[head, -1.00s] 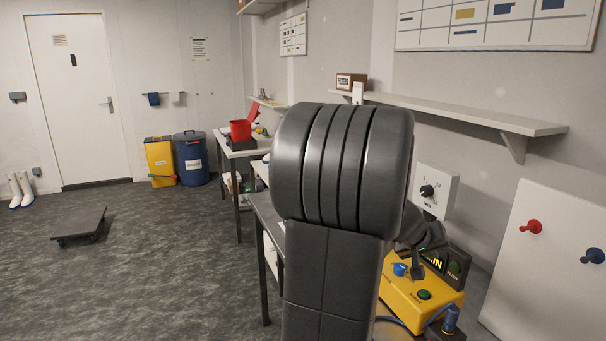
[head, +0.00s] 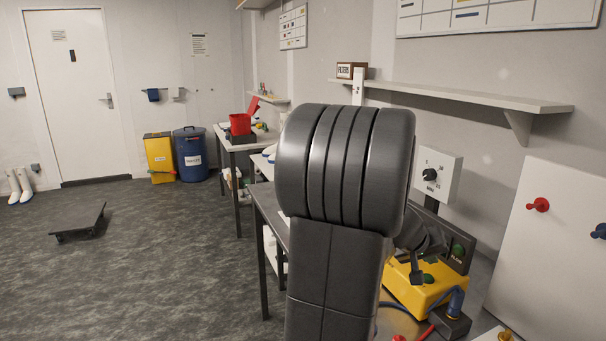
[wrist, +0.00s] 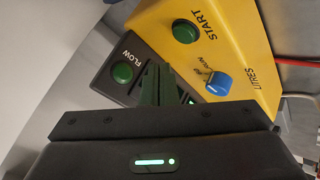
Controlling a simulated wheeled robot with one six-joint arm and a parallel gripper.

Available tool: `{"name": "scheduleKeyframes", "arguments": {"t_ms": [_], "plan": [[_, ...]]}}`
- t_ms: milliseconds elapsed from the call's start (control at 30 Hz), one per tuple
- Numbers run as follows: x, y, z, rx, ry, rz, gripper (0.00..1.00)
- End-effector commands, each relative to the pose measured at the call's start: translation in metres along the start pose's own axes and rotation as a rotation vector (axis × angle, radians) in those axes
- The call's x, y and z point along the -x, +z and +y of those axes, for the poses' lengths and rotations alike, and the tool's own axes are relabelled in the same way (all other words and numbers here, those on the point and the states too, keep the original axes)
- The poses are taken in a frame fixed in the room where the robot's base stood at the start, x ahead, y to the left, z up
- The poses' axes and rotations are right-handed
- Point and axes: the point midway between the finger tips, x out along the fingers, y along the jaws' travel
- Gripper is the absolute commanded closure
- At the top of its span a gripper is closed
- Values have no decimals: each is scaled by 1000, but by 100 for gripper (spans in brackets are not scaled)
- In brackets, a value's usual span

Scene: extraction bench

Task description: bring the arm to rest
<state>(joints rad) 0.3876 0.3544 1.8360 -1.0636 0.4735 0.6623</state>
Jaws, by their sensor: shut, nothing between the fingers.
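My arm rises large and dark in the middle of the head view, bent at a thick ribbed joint. My gripper (head: 417,268) shows partly behind it, over the yellow box (head: 412,291). In the wrist view my gripper (wrist: 160,82) has its dark fingers together and empty. They lie in front of the black FLOW unit (wrist: 108,72) and near the yellow box (wrist: 245,50) with its START button and blue knob (wrist: 220,84). I cannot tell whether the fingers touch anything.
A dial plate (head: 438,175) stands behind the gripper. A white panel with a red knob (head: 538,205) stands at the right. A long shelf (head: 470,98) runs along the wall above. A blue plug (head: 455,302) and cables lie by the yellow box. The floor at left is open around a low trolley (head: 78,221).

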Motion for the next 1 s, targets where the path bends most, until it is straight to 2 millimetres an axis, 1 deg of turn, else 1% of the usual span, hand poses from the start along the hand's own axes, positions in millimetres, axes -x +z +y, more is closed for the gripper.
{"name": "scheduleKeyframes", "arguments": {"t_ms": [167, 233, 333, 367, 400, 500, 567, 767, 1000], "plan": [[-2, 0, -1, -3, 2, 5, 100], [11, -9, 8, -2, -1, 5, 100], [23, -17, 16, -1, 0, 2, 100], [18, -13, 13, 0, -1, 0, 100], [8, -6, 6, 1, -1, -2, 100], [-2, 2, -2, 1, -1, 0, 100], [4, -3, 4, 1, 1, -1, 100], [5, -3, 4, 1, -1, -2, 100], [27, -20, 20, -1, 0, 2, 100]]}}
